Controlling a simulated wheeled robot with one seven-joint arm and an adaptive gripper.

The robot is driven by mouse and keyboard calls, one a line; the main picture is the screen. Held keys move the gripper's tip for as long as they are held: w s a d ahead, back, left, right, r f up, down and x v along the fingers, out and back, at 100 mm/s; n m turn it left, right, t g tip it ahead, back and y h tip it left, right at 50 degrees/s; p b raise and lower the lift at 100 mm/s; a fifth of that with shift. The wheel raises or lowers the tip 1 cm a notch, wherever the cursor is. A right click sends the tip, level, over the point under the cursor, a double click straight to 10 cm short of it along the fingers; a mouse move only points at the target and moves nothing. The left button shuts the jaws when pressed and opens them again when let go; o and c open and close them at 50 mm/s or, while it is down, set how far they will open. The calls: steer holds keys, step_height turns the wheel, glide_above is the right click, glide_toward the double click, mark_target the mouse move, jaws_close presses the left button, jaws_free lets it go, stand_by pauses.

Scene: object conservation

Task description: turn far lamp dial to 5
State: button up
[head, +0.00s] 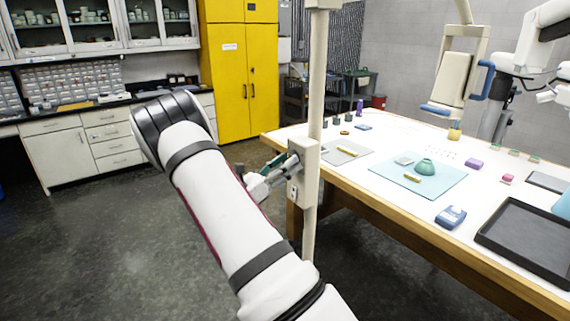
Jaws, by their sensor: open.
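A cream lamp post (316,95) stands upright at the near edge of the table. A pale box (304,172) is fixed on it at about table height, with a small dark mark on its lower face. My gripper (287,170) is at the left side of this box, with its fingers pointing toward it. It is open and looks empty; I cannot tell whether it touches the box. No dial or number can be read from here. A second cream lamp-like panel (453,80) on a stand rises at the far side of the table.
The white table (400,140) carries a teal mat (445,187) with a green bowl, a grey mat, a blue device (451,217) and a black tray (525,243). A yellow cabinet (235,85) stands behind. The dark floor at left is clear.

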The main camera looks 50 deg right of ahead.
steer(key=c, duration=1.1)
steer(key=shift+c, duration=0.2)
steer(key=shift+m, duration=0.3)
steer(key=shift+w+r+m+g+y+b, duration=0.15)
steer(key=shift+m+g+y+b, duration=0.85)
steer(key=shift+m, duration=3.45)
steer(key=shift+w+r+m+g+y+p, duration=0.1)
steer(key=shift+r+m+g+y, duration=0.2)
steer(key=shift+m+y, duration=2.85)
steer(key=shift+w+r+m+g+y+b, duration=0.15)
steer(key=shift+m+g+b, duration=0.4)
steer(key=shift+m, duration=5.25)
